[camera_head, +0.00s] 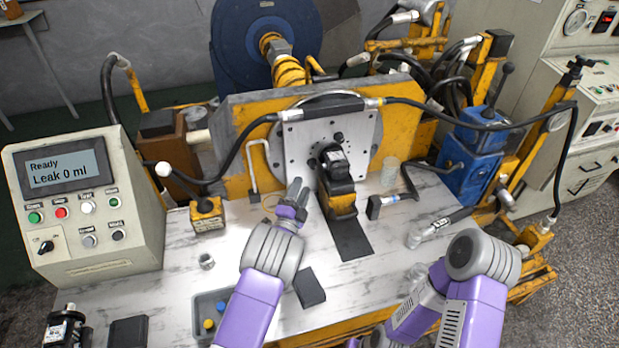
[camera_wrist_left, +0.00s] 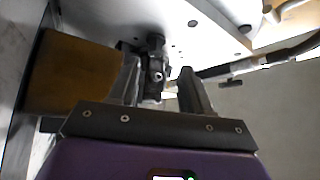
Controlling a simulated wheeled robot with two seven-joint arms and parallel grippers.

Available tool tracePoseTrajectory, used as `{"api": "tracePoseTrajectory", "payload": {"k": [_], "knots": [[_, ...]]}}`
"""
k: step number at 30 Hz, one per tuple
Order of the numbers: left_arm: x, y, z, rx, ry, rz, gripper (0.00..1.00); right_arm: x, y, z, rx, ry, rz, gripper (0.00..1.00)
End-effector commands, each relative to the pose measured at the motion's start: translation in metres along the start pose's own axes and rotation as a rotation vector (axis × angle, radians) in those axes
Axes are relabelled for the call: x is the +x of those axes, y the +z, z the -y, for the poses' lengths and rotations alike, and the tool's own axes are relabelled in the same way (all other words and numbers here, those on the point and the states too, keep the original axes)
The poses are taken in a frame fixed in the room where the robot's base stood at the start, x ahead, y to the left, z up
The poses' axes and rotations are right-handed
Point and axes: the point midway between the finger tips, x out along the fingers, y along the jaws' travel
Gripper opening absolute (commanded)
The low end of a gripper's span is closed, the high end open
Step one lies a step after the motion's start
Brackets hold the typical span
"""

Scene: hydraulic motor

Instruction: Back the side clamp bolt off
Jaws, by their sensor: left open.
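My left gripper (camera_head: 297,190) is just left of the yellow motor stand (camera_head: 341,203) on the bench. In the left wrist view the left gripper (camera_wrist_left: 158,75) is open, with a finger on each side.
The control box (camera_head: 85,200) reads "Ready, Leak 0 ml". A grey tray (camera_head: 200,305) with small caps and a dark block (camera_head: 309,288) lie by my left forearm. A hex-socket nut (camera_head: 207,261), a glass jar (camera_head: 390,171) and a black-headed tool (camera_head: 375,206) are on the bench.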

Motion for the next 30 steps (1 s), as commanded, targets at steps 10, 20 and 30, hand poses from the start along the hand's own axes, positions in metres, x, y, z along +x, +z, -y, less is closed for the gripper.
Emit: {"api": "tracePoseTrajectory", "payload": {"k": [10, 20, 30], "knots": [[0.019, 0.001, -0.005, -0.015, 0.030, -0.117, 0.48, 0.007, 0.000, -0.003, 0.000, 0.000, 0.000, 0.48], [0.062, -0.004, -0.006, -0.014, 0.030, -0.114, 0.48, 0.017, -0.001, -0.006, 0.000, 0.000, 0.000, 0.48], [0.071, -0.005, -0.006, -0.015, 0.031, -0.112, 0.48, 0.018, -0.001, -0.007, 0.000, 0.000, 0.000, 0.48]]}}
